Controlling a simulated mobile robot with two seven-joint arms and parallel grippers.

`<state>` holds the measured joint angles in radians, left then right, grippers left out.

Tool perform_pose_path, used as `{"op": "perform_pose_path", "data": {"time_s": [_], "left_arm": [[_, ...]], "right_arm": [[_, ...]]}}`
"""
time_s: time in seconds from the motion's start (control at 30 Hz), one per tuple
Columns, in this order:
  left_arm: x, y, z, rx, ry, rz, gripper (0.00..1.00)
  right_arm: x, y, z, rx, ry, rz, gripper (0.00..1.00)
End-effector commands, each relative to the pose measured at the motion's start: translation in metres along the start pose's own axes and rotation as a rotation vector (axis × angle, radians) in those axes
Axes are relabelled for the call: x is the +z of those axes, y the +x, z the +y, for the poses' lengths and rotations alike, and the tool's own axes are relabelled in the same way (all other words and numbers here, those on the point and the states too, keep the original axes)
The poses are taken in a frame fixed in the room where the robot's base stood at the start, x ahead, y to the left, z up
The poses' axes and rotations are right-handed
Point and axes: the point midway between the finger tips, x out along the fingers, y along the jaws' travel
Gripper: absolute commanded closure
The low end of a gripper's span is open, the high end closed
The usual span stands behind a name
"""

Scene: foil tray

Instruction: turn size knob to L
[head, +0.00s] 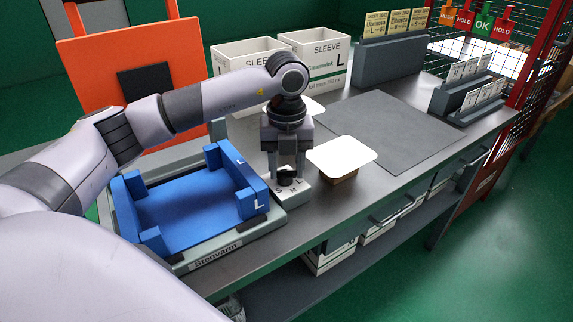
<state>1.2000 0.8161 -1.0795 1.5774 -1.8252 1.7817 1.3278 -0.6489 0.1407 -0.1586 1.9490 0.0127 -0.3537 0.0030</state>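The size knob (287,177) is small and black, on a light plate (295,195) with the letters S, M and L beside the blue fixture. My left gripper (287,168) points straight down over it, with its two fingers apart, one on each side of the knob. I cannot tell whether the fingers touch the knob. Where the knob points is hidden by the fingers and too small to read. My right gripper is not in view.
The blue fixture (185,215), marked L, stands left of the knob. A white-lidded tray (343,153) stands close to the right. Two SLEEVE boxes (325,62) stand behind my arm. A grey mat (390,130) lies clear on the right; the bench's front edge is near.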

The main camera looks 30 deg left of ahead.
Motion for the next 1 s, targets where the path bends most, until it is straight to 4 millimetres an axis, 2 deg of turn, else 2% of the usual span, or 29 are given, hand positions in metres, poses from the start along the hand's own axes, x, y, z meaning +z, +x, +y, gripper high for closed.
{"op": "perform_pose_path", "data": {"time_s": [0.03, 0.07, 0.1, 0.43, 0.8, 1.0], "left_arm": [[0.002, -0.002, 0.000, -0.004, -0.002, -0.006, 0.42], [0.002, -0.002, 0.000, -0.004, -0.002, -0.006, 0.33], [0.002, -0.002, 0.000, -0.003, -0.002, -0.005, 0.30], [0.001, -0.005, 0.000, -0.003, 0.000, -0.004, 0.30], [0.001, -0.060, -0.001, -0.005, 0.000, -0.005, 0.30], [0.001, -0.073, 0.000, -0.002, -0.001, -0.004, 0.30]], "right_arm": [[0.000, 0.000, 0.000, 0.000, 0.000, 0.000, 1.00], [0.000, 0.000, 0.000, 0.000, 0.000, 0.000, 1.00], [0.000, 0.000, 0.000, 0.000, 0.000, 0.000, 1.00], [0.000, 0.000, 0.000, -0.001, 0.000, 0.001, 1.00], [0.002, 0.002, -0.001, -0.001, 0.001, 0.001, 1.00], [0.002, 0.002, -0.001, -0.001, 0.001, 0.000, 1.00]]}}
